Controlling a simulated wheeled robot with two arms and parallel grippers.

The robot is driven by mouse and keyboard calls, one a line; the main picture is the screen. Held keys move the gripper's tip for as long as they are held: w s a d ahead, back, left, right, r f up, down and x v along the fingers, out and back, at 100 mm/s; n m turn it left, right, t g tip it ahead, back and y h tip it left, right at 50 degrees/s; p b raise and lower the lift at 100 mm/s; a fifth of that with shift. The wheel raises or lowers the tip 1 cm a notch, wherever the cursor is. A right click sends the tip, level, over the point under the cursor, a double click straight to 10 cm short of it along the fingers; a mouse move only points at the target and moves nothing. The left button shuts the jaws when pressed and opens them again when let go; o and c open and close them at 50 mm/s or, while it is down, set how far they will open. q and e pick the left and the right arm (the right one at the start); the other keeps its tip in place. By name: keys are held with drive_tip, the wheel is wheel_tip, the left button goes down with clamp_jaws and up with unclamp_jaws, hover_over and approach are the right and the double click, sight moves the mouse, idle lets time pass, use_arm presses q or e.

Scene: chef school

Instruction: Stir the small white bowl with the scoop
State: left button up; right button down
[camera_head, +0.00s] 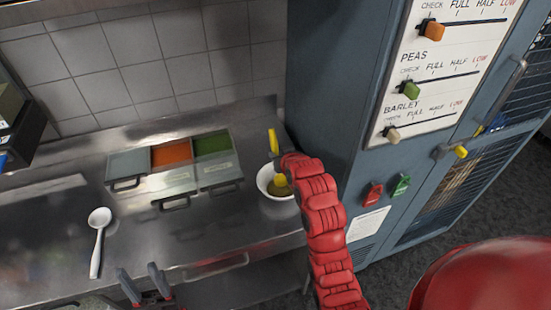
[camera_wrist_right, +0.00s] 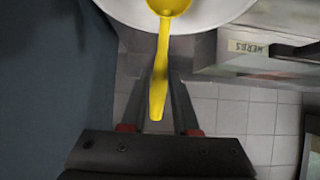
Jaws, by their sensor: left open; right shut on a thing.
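The small white bowl (camera_head: 263,180) stands on the steel counter close to the tall blue-grey cabinet; its rim also shows at the top of the right wrist view (camera_wrist_right: 215,18). Something yellow-green lies inside it. The yellow scoop (camera_head: 273,143) stands handle up with its head in the bowl; it also shows in the right wrist view (camera_wrist_right: 160,75). My right gripper (camera_wrist_right: 159,92) is shut on the scoop's handle, above the bowl. In the head view my red right arm hides most of that gripper and part of the bowl. My left gripper (camera_head: 143,280) is open and empty at the counter's front edge.
A white spoon (camera_head: 98,240) lies on the counter at left. Lidded containers with grey, orange and green (camera_head: 211,143) stand left of the bowl. The cabinet (camera_head: 335,110) with sliders and buttons rises close on the right. The counter's front middle (camera_head: 200,235) is clear.

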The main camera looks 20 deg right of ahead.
wheel_tip(320, 180, up, 9)
drive_tip(key=p, duration=0.1)
drive_tip(key=shift+w+r, duration=0.2)
drive_tip(key=shift+w, duration=0.15)
idle(0.7)
